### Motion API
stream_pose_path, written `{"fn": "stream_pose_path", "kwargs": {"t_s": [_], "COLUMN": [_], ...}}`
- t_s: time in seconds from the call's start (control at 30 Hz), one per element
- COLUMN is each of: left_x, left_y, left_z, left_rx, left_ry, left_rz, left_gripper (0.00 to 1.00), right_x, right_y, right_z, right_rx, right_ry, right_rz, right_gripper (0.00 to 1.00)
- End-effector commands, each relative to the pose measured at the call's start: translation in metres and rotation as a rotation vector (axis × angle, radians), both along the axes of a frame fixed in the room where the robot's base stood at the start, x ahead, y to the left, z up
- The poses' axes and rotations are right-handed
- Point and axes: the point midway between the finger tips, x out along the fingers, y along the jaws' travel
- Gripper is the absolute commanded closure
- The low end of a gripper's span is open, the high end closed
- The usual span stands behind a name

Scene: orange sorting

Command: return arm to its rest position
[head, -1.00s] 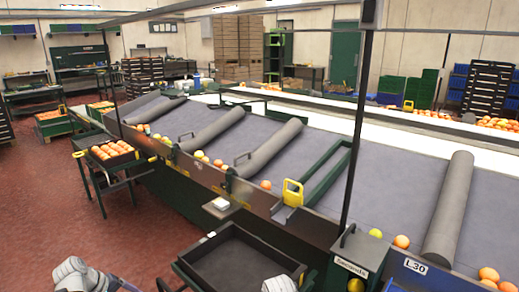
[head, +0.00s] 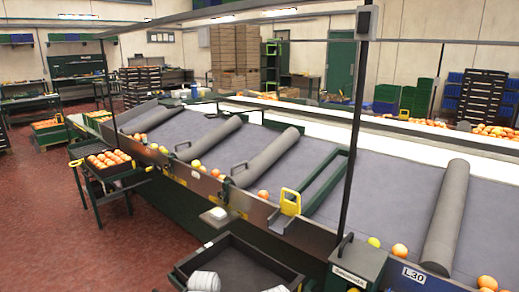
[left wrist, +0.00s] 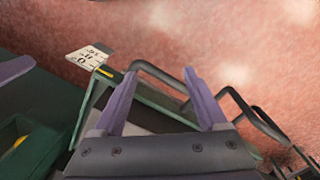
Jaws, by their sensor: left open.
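My left gripper (left wrist: 160,75) shows in the left wrist view with its two purple fingers apart and nothing between them. Below it are a dark green frame with bent grey bars (left wrist: 160,75) and the reddish floor (left wrist: 250,50). In the head view, a pale rounded part of my left arm (head: 203,281) is at the bottom edge, in front of the dark empty tray (head: 240,240); its fingers are not visible there. Another pale part of mine (head: 277,289) barely enters at the bottom. My right gripper is not in view.
The sloped grey conveyor table (head: 300,180) with several oranges along its lower edge lies ahead. The Seconds box (head: 352,268) is close on the right. A crate of oranges (head: 108,160) stands at the left. Red floor (head: 60,215) is clear at left.

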Motion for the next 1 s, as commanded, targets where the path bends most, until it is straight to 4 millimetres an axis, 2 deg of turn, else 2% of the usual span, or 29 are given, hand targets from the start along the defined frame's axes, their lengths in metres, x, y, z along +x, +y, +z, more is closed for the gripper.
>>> {"fn": "stream_pose_path", "kwargs": {"t_s": [0.03,0.1,0.37,0.4,0.67,0.8,0.9,1.0], "left_x": [-0.010,-0.019,-0.048,-0.045,-0.044,-0.044,-0.044,-0.044], "left_y": [-0.013,-0.026,-0.063,-0.060,-0.060,-0.059,-0.059,-0.059], "left_z": [0.000,0.000,0.001,0.019,0.071,0.104,0.124,0.135], "left_rx": [0.023,0.054,0.148,0.147,0.144,0.143,0.143,0.143], "left_ry": [0.004,0.006,0.006,0.007,0.006,0.006,0.006,0.006], "left_rz": [-0.052,-0.112,-0.293,-0.283,-0.277,-0.277,-0.276,-0.276], "left_gripper": [0.25,0.25,0.25,0.25,0.25,0.25,0.25,0.25], "right_x": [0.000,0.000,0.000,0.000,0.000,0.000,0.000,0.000], "right_y": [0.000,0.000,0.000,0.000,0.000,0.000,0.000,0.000], "right_z": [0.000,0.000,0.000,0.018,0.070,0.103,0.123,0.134], "right_rx": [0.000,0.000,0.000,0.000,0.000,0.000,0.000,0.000], "right_ry": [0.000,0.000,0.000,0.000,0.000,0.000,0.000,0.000], "right_rz": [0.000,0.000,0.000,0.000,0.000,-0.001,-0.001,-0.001], "right_gripper": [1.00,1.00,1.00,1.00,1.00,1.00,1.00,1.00]}}
